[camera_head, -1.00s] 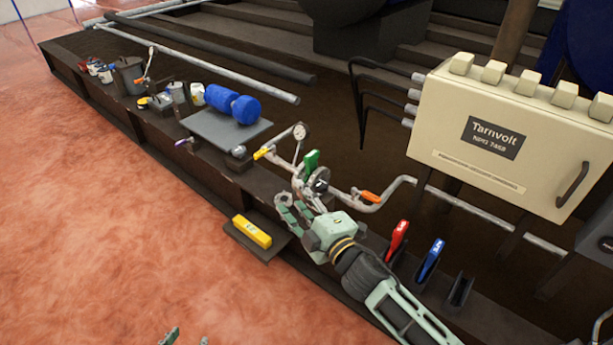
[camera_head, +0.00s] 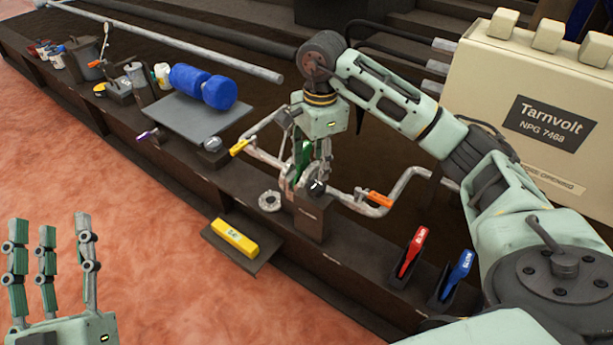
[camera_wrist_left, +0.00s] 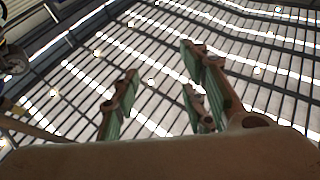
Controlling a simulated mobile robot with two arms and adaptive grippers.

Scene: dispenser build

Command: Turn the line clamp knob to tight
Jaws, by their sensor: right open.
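A round dark knob with a white mark (camera_head: 316,187), which looks like the line clamp knob, sits on a brown block on the pipe line. My right gripper (camera_head: 314,168) points down over the knob. Its fingers are beside the knob and the lever, partly hiding both; I cannot tell whether they touch. It is open. My left gripper (camera_head: 52,262) is open and empty over the floor at lower left. Its spread fingers also show in the left wrist view (camera_wrist_left: 165,95).
Yellow (camera_head: 240,147) and orange (camera_head: 379,199) handles sit on the pipe at either side. A yellow box (camera_head: 235,239) rests on a front ledge. Red (camera_head: 413,250) and blue (camera_head: 457,270) handled tools stand at right. A blue cylinder (camera_head: 203,86) lies on a grey plate.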

